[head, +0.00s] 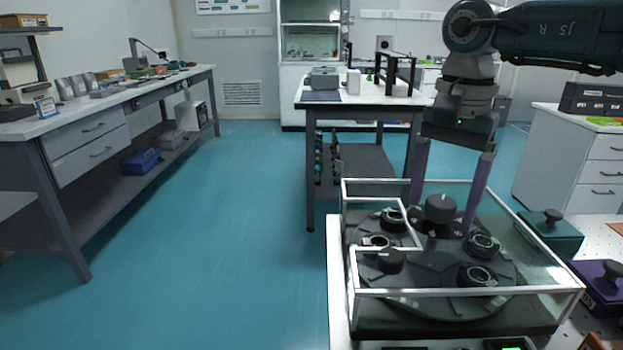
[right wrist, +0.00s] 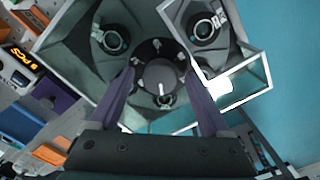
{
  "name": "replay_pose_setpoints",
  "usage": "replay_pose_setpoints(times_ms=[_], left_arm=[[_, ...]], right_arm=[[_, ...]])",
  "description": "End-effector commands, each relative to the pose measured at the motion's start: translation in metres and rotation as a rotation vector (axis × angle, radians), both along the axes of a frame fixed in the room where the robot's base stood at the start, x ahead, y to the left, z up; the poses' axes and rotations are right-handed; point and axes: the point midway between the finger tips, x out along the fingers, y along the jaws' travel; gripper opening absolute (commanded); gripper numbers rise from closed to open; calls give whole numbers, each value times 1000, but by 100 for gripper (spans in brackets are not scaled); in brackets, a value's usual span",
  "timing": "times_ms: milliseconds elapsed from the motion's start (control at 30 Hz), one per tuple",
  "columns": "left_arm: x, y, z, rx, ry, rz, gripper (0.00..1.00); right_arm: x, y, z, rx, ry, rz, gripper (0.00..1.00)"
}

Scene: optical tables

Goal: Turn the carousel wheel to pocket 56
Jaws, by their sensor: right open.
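The carousel wheel (head: 400,290) is a dark disc inside a clear-walled case with a pale frame (head: 470,292). Several round black holders with rings sit on it, one of them at the front right (head: 477,275). A black knob (head: 440,208) stands at its hub. My right gripper (head: 440,222) points down into the case with its purple fingers apart, one on each side of the knob. In the right wrist view the knob (right wrist: 160,76) lies between the open fingers (right wrist: 165,95); contact cannot be told. Pocket numbers are not readable. My left gripper is not in view.
A teal box (head: 552,236) and a purple box (head: 602,285) with black knobs stand right of the case. A display reading "PCS" (right wrist: 17,70) shows in the right wrist view. Blue floor (head: 240,230) is clear to the left.

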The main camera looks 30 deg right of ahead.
Motion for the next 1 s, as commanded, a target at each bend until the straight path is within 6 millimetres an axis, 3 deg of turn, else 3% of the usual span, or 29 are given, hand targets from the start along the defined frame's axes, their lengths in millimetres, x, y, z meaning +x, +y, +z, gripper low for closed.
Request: replay_pose_setpoints(times_ms=[167,867,1000], left_arm=[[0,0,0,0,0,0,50],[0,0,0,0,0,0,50],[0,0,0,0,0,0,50]], right_arm=[[0,0,0,0,0,0,79],[0,0,1,0,0,0,0],[0,0,1,0,0,0,0]])
